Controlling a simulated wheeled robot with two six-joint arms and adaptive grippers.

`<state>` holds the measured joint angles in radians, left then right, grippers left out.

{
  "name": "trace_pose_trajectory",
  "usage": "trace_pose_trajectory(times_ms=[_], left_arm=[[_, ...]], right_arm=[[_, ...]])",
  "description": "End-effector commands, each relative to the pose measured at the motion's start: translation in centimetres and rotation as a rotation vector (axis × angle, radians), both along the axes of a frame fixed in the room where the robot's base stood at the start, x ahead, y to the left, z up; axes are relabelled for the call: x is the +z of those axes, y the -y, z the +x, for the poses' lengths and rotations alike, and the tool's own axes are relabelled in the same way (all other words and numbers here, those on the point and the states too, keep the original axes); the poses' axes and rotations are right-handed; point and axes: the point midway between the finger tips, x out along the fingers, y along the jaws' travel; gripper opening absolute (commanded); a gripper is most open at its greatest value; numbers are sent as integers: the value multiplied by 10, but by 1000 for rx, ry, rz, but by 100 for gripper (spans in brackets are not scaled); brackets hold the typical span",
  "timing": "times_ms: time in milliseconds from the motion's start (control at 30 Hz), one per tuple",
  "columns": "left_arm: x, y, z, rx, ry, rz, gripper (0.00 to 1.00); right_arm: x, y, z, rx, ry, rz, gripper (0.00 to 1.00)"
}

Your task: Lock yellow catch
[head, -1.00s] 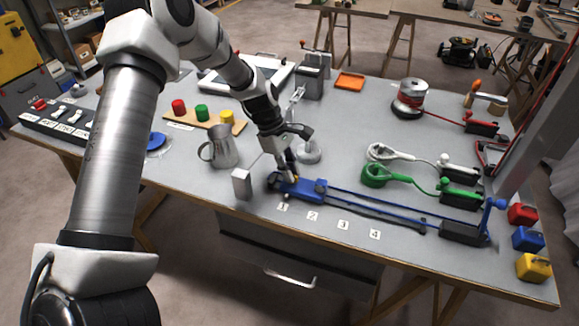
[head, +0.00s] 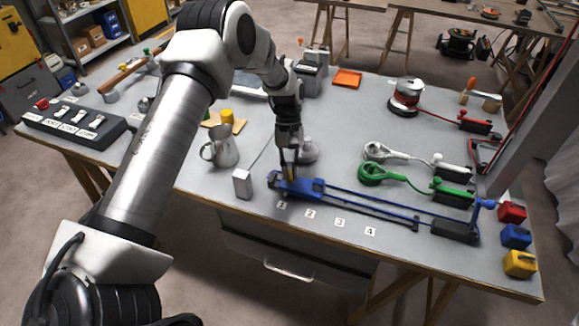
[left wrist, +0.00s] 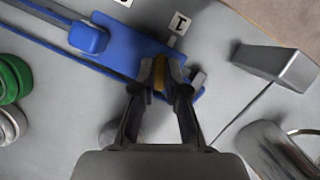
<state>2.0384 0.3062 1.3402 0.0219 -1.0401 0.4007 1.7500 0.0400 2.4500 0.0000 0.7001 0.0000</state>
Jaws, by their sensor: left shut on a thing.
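The small yellow catch (left wrist: 160,72) sits on the left end of a blue sliding carriage (head: 311,188), near number tag 1 (head: 281,205). My left gripper (head: 290,178) points down at that end of the carriage. In the left wrist view its two fingers are shut on the yellow catch, one on each side. The fingers cover most of the catch, so its exact angle is hard to tell. The blue carriage (left wrist: 130,45) also shows in the left wrist view. My right gripper is not in view.
Blue rails (head: 375,208) run right from the carriage to a dark end block (head: 455,231). A grey block (head: 242,184) and a metal jug (head: 222,148) stand left of it. Green (head: 372,174) and white (head: 378,151) cable pieces lie behind the rails.

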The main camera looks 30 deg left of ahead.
Motion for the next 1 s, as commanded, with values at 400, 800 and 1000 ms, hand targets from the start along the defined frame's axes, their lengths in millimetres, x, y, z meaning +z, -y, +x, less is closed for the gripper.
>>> trace_pose_trajectory(times_ms=[400,800,1000], left_arm=[[-3,2,-3,-327,-10,-2,0],[-4,2,-3,-442,-11,-3,0],[-4,2,-3,-447,-11,-4,0]], right_arm=[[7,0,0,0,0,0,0],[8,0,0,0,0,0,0],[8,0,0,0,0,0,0]])
